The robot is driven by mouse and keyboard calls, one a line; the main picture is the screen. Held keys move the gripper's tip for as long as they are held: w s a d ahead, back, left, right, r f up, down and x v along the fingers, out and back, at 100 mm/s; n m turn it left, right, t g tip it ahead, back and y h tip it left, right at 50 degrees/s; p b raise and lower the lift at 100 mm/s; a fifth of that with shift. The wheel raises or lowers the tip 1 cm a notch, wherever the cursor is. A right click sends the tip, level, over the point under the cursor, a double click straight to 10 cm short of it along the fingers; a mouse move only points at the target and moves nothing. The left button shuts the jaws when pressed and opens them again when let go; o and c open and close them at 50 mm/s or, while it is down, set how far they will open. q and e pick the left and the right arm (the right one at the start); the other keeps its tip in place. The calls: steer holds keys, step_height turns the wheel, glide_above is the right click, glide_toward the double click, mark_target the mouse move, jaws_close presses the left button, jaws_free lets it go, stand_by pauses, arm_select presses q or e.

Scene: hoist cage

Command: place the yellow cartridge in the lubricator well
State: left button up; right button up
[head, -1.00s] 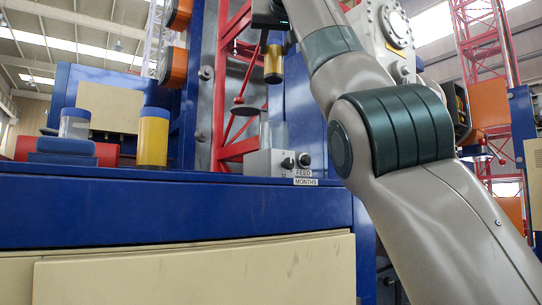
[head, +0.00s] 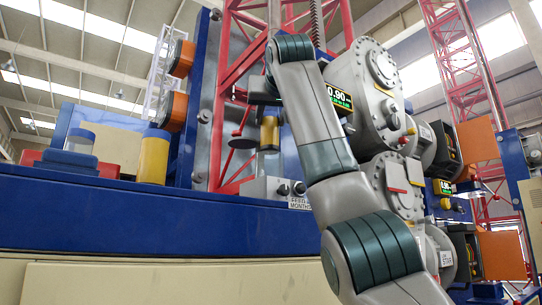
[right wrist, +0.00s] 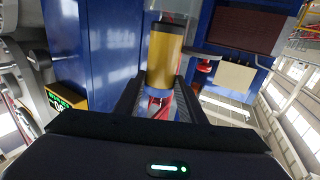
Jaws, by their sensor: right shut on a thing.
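The yellow cartridge (head: 268,132) is upright, with a dark band at its end. It also shows in the right wrist view (right wrist: 165,57), between the fingers. My right gripper (head: 266,110) is shut on it from above; its fingers also show in the right wrist view (right wrist: 158,92). The lubricator is a grey box (head: 266,189) with dark knobs and a clear cylindrical well (head: 270,163) on top. The cartridge is in line with the well, at its mouth; I cannot tell if its lower end is inside. My left gripper is not in view.
A second yellow cylinder (head: 154,158) with a blue top stands on the blue bench (head: 130,215), left of the lubricator. A clear, blue-lidded jar (head: 79,143) and a red object (head: 108,170) are further left. A red lattice frame (head: 236,75) rises behind the lubricator.

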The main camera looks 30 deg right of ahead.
mark_target(271, 147)
steer(key=shift+f, duration=1.95)
steer(key=shift+f, duration=1.95)
